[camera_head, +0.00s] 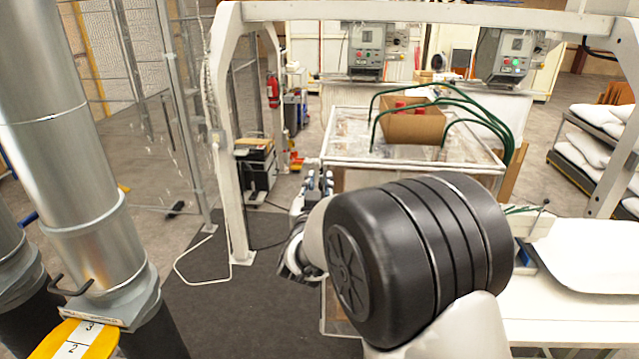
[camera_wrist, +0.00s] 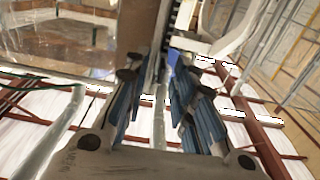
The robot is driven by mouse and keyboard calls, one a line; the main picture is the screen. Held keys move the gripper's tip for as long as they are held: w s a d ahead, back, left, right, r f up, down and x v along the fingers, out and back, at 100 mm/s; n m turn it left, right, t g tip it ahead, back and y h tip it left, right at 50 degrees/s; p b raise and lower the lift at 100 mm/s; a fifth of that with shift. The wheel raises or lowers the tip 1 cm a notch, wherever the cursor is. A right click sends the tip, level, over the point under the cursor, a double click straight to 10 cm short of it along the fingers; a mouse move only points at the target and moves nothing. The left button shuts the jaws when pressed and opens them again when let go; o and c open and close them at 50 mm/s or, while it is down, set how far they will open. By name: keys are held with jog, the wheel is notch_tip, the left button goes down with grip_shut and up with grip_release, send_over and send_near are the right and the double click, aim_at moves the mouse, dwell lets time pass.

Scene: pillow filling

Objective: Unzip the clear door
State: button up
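The clear door appears to be part of the see-through enclosure (camera_head: 345,150) with a white frame, in the middle of the head view. My gripper (camera_head: 319,178) is at the enclosure's front left corner, its fingers pointing up and away. In the wrist view my gripper (camera_wrist: 160,75) has its blue-padded fingers apart, with a narrow gap between them. A dark toothed strip (camera_wrist: 174,28), possibly the zipper, runs just beyond the fingertips. A clear panel (camera_wrist: 60,40) is to the left there. I cannot make out a zipper pull, and my arm hides the enclosure's lower front.
An open cardboard box (camera_head: 412,126) and green hoses (camera_head: 470,103) are on top of the enclosure. A white frame post (camera_head: 232,150) stands to the left, with a loose cable (camera_head: 178,268) on the floor. A white table (camera_head: 560,318) is at right.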

grip_shut()
dwell(0.3)
dwell(0.6)
